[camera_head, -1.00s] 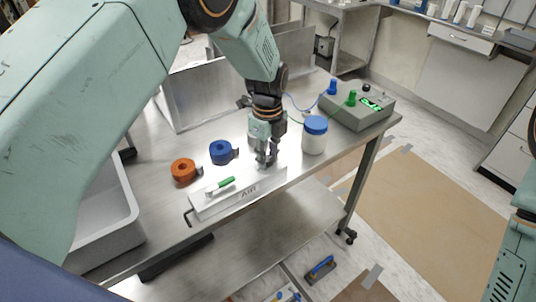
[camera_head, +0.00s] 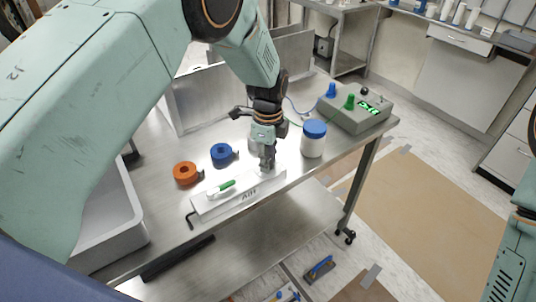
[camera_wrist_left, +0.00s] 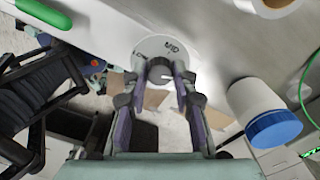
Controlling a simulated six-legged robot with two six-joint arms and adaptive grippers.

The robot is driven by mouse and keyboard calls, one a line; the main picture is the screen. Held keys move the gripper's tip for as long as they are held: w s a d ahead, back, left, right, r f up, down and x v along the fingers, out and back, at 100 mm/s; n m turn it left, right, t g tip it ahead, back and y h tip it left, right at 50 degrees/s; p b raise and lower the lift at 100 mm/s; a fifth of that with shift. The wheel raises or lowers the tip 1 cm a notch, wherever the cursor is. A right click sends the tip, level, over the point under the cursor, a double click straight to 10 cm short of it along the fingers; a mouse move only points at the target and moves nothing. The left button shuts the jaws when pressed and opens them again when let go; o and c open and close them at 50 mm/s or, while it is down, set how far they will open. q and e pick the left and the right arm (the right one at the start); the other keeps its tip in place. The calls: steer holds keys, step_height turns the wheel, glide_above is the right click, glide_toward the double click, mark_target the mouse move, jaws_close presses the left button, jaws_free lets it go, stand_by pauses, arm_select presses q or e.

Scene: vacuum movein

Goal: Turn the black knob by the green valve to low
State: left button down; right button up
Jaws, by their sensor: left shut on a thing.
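The white box marked AIR (camera_head: 236,203) lies along the front edge of the metal table. The green valve handle (camera_head: 222,187) is on its left part; it also shows at the top left of the left wrist view (camera_wrist_left: 45,13). My left gripper (camera_head: 267,163) points down at the box's right end, shut on the black knob (camera_wrist_left: 163,72). My right gripper is outside the views.
A white jar with a blue lid (camera_head: 314,138) stands close to the right of my left gripper. Orange (camera_head: 186,173) and blue (camera_head: 222,154) tape rolls lie left. A grey tub (camera_head: 128,225) is at far left.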

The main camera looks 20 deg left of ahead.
arm_select(q)
steer(key=n+p, duration=0.1)
steer(key=n, duration=0.2)
steer(key=shift+n, duration=0.4)
steer(key=n, duration=0.3)
steer(key=shift+n+p, duration=0.3)
steer(key=n, duration=0.3)
steer(key=shift+f+n, duration=0.1)
steer(key=shift+n, duration=0.2)
steer(key=n, duration=0.4)
steer(key=shift+n, duration=0.3)
steer(key=n, duration=0.3)
steer(key=shift+n, duration=0.3)
steer(key=n, duration=0.4)
steer(key=shift+s, duration=0.1)
steer(key=n, duration=0.5)
steer(key=shift+n+b, duration=0.3)
steer(key=shift+n, duration=1.5)
